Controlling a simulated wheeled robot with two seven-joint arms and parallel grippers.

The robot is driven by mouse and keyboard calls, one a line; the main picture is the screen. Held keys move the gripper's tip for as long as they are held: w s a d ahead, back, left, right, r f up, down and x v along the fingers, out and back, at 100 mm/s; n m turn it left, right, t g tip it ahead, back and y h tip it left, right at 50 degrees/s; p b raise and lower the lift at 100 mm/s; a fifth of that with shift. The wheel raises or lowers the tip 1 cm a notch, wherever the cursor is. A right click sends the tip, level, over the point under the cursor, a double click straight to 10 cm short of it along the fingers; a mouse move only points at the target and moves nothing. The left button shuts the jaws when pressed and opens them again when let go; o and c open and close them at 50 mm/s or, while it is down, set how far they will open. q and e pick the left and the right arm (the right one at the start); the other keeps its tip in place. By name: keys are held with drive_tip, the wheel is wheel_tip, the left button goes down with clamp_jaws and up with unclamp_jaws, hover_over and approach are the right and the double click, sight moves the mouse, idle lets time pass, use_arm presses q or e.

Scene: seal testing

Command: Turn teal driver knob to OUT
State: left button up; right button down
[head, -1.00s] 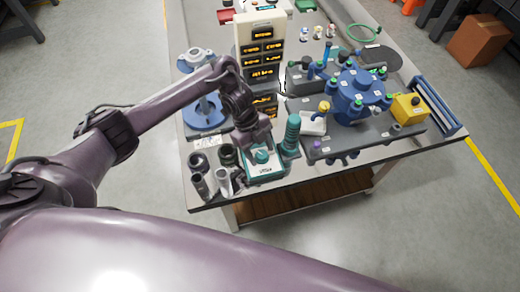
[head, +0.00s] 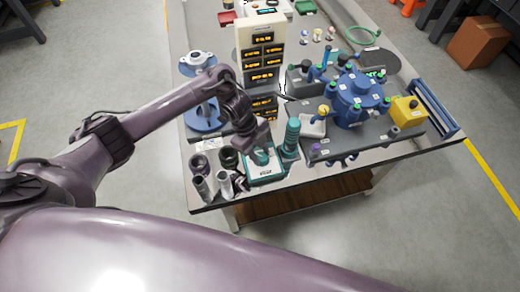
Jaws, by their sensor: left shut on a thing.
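The teal driver knob (head: 261,157) stands on a small white and teal base (head: 265,173) near the table's front edge. My left gripper (head: 256,152) comes down onto the knob from above and behind, and is shut on it. The gripper's fingers hide part of the knob. The label on the base is too small to read, so I cannot tell the knob's setting. A ribbed teal column (head: 291,138) stands just right of the base. My right gripper is not in view.
Dark and grey cylinders (head: 201,187) stand close to the left of the base. A cream display tower (head: 260,45) rises behind it. A blue multi-port vessel (head: 357,97) and a yellow box (head: 407,111) stand on a grey plate to the right. A blue stand (head: 205,118) is at the left.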

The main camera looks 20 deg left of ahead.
use_arm(q)
drive_tip(key=n+p, duration=0.2)
drive_tip(key=n+t+p, duration=0.1)
drive_tip(key=p, duration=0.1)
drive_tip(key=shift+s+r+n+t, duration=0.2)
drive_tip(key=shift+r+n+t, duration=0.1)
drive_tip(key=shift+n, duration=0.1)
drive_tip(key=shift+d+f+n+t+p, duration=0.15)
drive_tip(key=shift+n+t+p, duration=0.35)
drive_tip(key=shift+n+p, duration=0.7)
drive_tip(key=o, duration=1)
drive_tip(key=shift+f, duration=0.1)
drive_tip(key=shift+c, duration=0.2)
drive_tip(key=v, duration=0.8)
drive_tip(key=shift+b, duration=0.35)
drive_tip(key=shift+f, duration=0.1)
